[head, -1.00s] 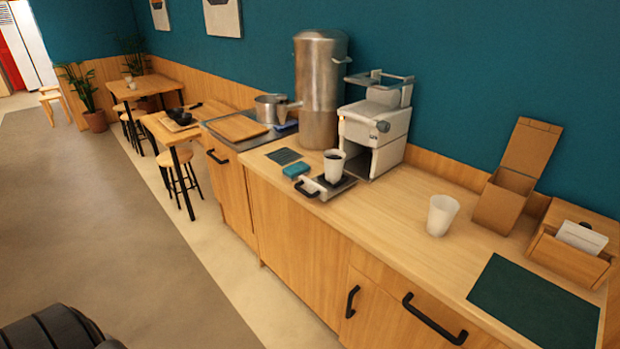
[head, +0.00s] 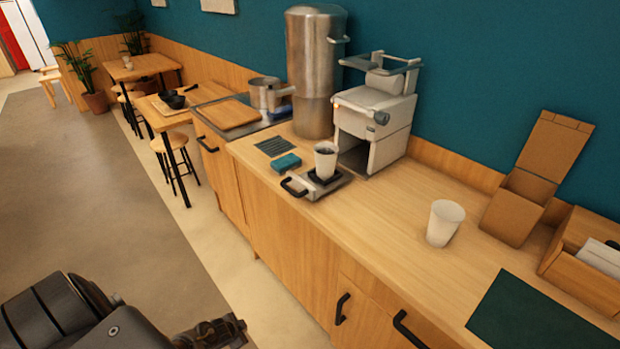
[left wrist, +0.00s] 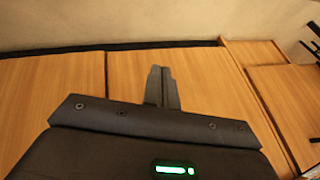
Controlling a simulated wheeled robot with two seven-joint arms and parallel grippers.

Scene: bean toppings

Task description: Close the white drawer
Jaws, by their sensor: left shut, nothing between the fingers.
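The white drawer (head: 335,186) is pulled out from under the white machine (head: 375,122) on the counter. Its black handle (head: 293,187) points toward the counter's front edge. A white cup (head: 325,160) with dark contents stands upright on the drawer. My left gripper (head: 238,328) shows at the bottom of the head view, low in front of the cabinets and well apart from the drawer. In the left wrist view the fingers (left wrist: 162,85) are shut and empty, with wooden cabinet fronts beyond them. My right gripper is not in view.
A teal block (head: 286,161) lies left of the drawer, near the metal urn (head: 313,75). Another white cup (head: 445,222) stands on the counter to the right. Cabinet handles (head: 342,308) stick out below the counter.

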